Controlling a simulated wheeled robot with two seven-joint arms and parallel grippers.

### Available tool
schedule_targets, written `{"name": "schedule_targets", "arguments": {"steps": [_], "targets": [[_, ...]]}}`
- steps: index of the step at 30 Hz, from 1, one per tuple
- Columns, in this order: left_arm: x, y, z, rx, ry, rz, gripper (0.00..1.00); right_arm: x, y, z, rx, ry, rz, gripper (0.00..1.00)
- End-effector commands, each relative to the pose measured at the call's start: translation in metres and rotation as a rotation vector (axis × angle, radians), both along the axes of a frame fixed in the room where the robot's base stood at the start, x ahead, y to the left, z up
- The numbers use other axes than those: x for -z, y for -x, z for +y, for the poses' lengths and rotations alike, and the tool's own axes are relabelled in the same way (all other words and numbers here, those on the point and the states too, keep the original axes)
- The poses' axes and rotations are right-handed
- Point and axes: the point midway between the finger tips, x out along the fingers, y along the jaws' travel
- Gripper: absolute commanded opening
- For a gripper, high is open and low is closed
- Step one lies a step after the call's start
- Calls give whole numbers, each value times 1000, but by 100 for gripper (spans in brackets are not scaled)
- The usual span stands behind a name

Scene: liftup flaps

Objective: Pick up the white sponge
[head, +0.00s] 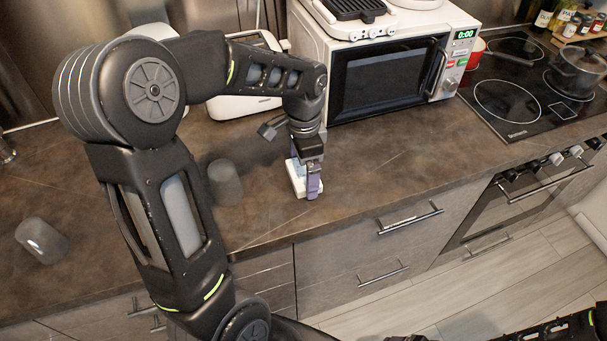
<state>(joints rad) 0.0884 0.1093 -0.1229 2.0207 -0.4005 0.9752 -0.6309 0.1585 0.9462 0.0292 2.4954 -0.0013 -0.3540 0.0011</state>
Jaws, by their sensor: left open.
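The white sponge (295,181) lies on the brown countertop, near its front edge and in front of the microwave. My left gripper (308,184) points down over it, with a purple finger pad at the sponge's right side. The jaws are open, and part of the sponge is hidden behind the finger. I cannot tell whether the fingers touch it. Dark parts of my right arm show at the bottom right, but its gripper does not show clearly.
A dark grey cylinder (225,183) stands left of the sponge. A grey, white-ended object (41,240) lies at the far left. A white toaster (232,107) and a white microwave (384,75) stand behind. The counter right of the sponge is clear up to the black cooktop (520,92).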

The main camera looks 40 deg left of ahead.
Motion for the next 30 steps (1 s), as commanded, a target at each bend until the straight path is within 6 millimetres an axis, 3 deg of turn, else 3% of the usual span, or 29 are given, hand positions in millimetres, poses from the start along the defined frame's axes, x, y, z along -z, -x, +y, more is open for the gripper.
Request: {"name": "schedule_targets", "arguments": {"steps": [7,24,30], "targets": [[0,0,0,0,0,0,99,0,0,0,0,0,0,77],[0,0,0,0,0,0,53,0,0,0,0,0,0,77],[0,0,0,0,0,0,52,0,0,0,0,0,0,77]]}}
